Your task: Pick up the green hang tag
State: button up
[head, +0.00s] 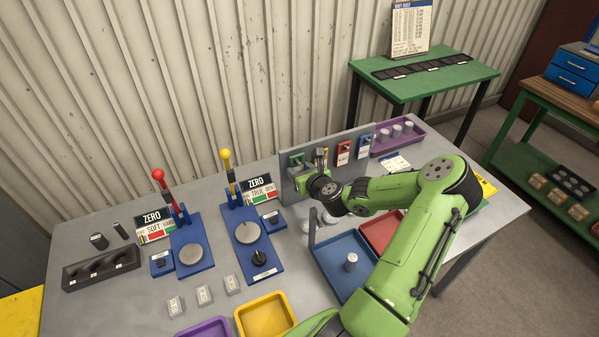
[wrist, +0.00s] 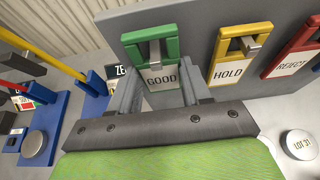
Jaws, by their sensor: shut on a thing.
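The green hang tag (wrist: 171,46) has a green frame around its top and a white lower part reading "GOOD". It is on a metal hook on the grey upright board (wrist: 120,25). My gripper (wrist: 163,88) is shut on the tag's white lower part, one finger at each side. In the head view the green tag (head: 296,158) shows at the left end of the board, just above my gripper's housing. The fingers are mostly hidden there.
A yellow "HOLD" tag (wrist: 222,72) and a red "REJECT" tag (wrist: 291,65) hang to the right; a blue tag (head: 365,146) hangs beyond. Round lot pieces (wrist: 299,144) stand below the board. A blue tray (head: 338,287) and a lever fixture (head: 246,231) are nearby.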

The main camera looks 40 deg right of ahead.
jog(key=s+a+r+p, duration=0.1)
jog(key=s+r+p, duration=0.2)
jog(key=r, duration=1)
jog(key=shift+s+r+p, duration=0.25)
jog(key=shift+p, duration=0.35)
